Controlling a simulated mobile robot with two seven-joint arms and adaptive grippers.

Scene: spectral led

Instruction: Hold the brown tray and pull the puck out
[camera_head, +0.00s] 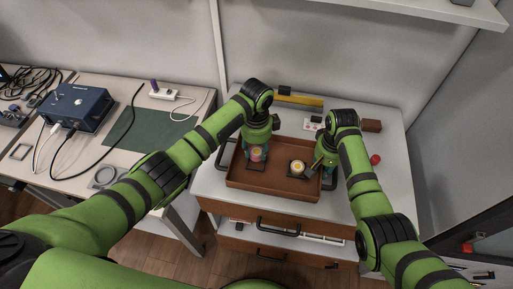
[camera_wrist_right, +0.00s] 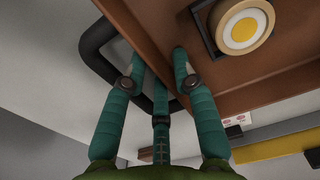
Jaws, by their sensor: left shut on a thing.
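The brown tray (camera_head: 272,188) lies on top of a white-topped cabinet. Inside it at the left, a round pinkish puck (camera_head: 258,155) is at a dark square holder (camera_head: 256,166). My left gripper (camera_head: 258,147) points down from above and is shut on this puck, hiding part of it. A second puck, pale with a yellow centre (camera_head: 298,167), sits in another dark square holder and also shows in the right wrist view (camera_wrist_right: 243,27). My right gripper (camera_head: 325,167) is at the tray's right wall. In its wrist view, the teal fingers (camera_wrist_right: 158,62) are apart, straddling the wall by the black handle (camera_wrist_right: 100,38).
A yellow bar (camera_head: 300,101), a white switch box (camera_head: 313,125), a brown block (camera_head: 371,125) and a red ball (camera_head: 375,159) are behind and right of the tray. A bench at the left holds a blue device (camera_head: 78,106) with cables. The cabinet's right top is mostly clear.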

